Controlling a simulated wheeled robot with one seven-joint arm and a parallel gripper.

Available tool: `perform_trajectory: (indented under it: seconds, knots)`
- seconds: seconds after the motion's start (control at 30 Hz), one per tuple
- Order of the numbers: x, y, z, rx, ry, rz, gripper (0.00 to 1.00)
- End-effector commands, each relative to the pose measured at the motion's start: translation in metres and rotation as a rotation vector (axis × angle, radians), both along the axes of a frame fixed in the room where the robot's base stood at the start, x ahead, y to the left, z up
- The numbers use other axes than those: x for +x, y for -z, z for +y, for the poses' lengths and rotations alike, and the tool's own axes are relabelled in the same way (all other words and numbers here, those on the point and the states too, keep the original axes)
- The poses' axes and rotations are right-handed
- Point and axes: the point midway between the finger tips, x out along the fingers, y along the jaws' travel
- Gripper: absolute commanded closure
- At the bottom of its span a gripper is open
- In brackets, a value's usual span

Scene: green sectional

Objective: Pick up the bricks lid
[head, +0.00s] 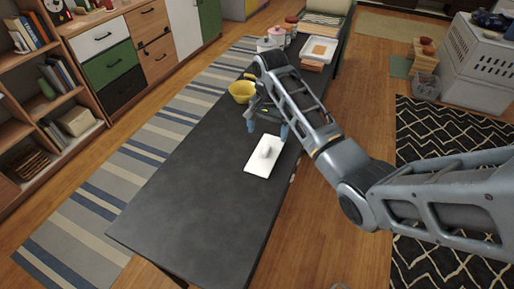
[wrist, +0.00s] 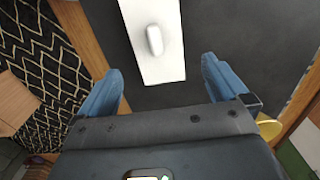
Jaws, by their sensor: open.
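The bricks lid (head: 258,163) is a flat white rectangle with a raised rounded handle in its middle. It lies flat on the dark table (head: 190,190). It also shows in the wrist view (wrist: 170,61), at the top centre, with its upper end cut off by the frame. My gripper (head: 267,127) is above the table, near the far end of the lid. In the wrist view my gripper (wrist: 162,85) has its two blue fingers spread wide with nothing between them.
A yellow bowl (head: 241,92) stands on the table close behind my gripper. A white tray (head: 319,50) and a pink pot (head: 277,35) are at the table's far end. The near part of the table is clear. Shelves (head: 50,140) stand at the left.

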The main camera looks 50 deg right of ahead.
Motion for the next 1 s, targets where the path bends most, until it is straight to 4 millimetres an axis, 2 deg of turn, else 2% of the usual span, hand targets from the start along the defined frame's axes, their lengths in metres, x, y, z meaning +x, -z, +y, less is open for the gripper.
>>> perform_trajectory:
  seconds: [0.6,0.87,1.0]
  knots:
    - [-0.005,0.070,0.003,0.000,0.001,0.002,0.00]
    - [-0.005,0.074,0.003,0.000,0.000,0.001,0.00]
    - [-0.005,0.074,0.003,0.001,0.000,0.001,0.11]
